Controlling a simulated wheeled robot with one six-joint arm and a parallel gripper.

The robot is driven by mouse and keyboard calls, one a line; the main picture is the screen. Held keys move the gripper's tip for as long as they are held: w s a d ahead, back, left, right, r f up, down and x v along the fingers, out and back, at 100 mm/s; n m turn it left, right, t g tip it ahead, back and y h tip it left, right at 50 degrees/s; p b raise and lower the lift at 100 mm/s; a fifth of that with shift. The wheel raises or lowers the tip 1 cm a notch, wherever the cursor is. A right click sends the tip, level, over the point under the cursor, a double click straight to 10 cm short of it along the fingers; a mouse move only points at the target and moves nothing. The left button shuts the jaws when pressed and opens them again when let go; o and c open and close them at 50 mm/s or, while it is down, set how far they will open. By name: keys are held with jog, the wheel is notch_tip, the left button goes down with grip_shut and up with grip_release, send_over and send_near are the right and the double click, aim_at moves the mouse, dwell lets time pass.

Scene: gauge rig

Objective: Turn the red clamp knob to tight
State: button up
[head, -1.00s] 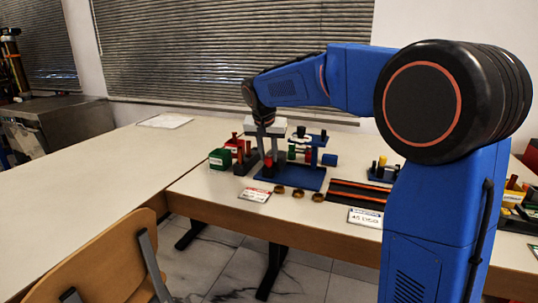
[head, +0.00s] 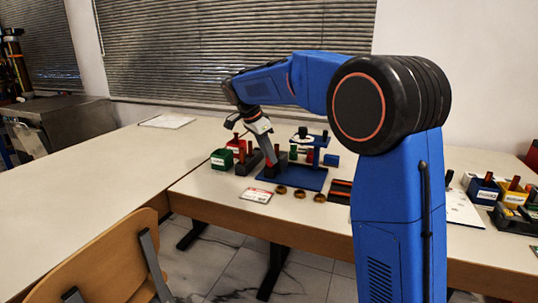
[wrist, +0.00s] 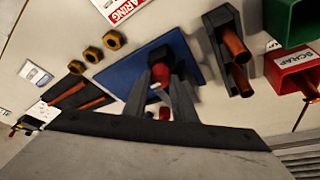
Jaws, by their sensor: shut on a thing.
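The red clamp knob (wrist: 162,83) sits between my gripper's (wrist: 161,94) two grey fingers in the wrist view, with a dark block just beyond it. The fingers are shut on the knob. The fixture's blue base plate (wrist: 194,62) lies below and around the fingers; it also shows in the head view (head: 302,180). In the head view my gripper (head: 271,172) reaches down at a slant to the left part of the plate. The knob cannot be made out clearly there. I cannot tell how tight the knob is.
A dark rack (wrist: 215,42) with copper-coloured cylinders and a red SCRAP bin (wrist: 290,68) stand beside the plate. A green bin (head: 221,159) is at its left. Brass rings (head: 281,189) lie in front. Blue and yellow bins (head: 482,190) are far right. The left table is mostly clear.

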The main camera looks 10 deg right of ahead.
jog(key=shift+m, duration=0.6)
jog(key=o, duration=0.8)
jog(key=shift+c, duration=0.2)
jog(key=w+v, duration=0.1)
jog(key=v, duration=1.6)
jog(key=shift+s+a, duration=0.25)
jog(key=shift+a, duration=0.05)
jog(key=shift+r, duration=0.1)
